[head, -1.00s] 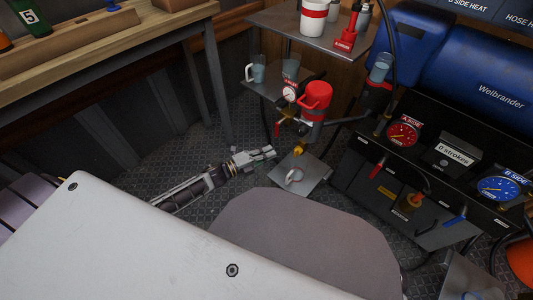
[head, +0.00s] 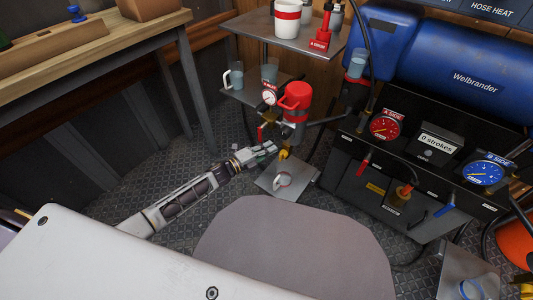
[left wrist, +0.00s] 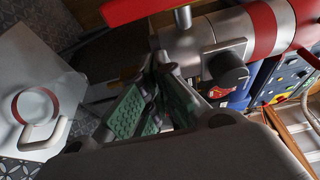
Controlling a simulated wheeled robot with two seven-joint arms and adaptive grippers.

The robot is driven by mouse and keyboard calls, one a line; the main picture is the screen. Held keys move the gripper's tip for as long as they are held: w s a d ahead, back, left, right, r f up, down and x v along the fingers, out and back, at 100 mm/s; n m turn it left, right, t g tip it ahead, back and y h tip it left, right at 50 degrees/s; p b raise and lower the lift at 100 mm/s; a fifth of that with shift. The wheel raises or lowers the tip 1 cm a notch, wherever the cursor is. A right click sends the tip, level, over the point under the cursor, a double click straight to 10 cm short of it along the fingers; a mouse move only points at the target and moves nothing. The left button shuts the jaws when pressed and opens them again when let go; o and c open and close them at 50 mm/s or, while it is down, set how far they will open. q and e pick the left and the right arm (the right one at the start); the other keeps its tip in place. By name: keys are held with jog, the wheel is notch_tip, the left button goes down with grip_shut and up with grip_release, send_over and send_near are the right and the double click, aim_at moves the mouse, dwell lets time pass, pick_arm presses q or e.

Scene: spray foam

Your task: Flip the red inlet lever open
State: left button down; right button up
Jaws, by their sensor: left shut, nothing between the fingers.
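The red inlet lever (head: 261,132) hangs at the left of the red-topped pump (head: 295,110), below a pressure gauge (head: 269,97). In the left wrist view a red lever bar (left wrist: 140,9) crosses the top edge on a silver stem, beside the silver pump body with its red band. My left gripper (head: 268,149) is just below the lever in the head view. Its green-padded fingers (left wrist: 152,98) are shut and empty, below the red bar in the wrist view. Contact with the lever does not show. My right gripper is not in view.
A small shelf with cups (head: 235,78) is left of the pump. The black machine panel (head: 430,145) with gauges stands at right. A workbench (head: 100,45) is at upper left.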

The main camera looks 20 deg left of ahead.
pick_arm(q)
jog(key=a, duration=0.1)
jog(key=w+a+b, duration=0.1)
jog(key=a, duration=0.1)
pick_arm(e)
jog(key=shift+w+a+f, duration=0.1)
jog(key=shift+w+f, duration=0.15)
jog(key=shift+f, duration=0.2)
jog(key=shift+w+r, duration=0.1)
pick_arm(q)
jog(key=shift+a+f+m+p, duration=0.1)
jog(key=shift+a+m+p, duration=0.1)
jog(key=shift+m+p, duration=0.2)
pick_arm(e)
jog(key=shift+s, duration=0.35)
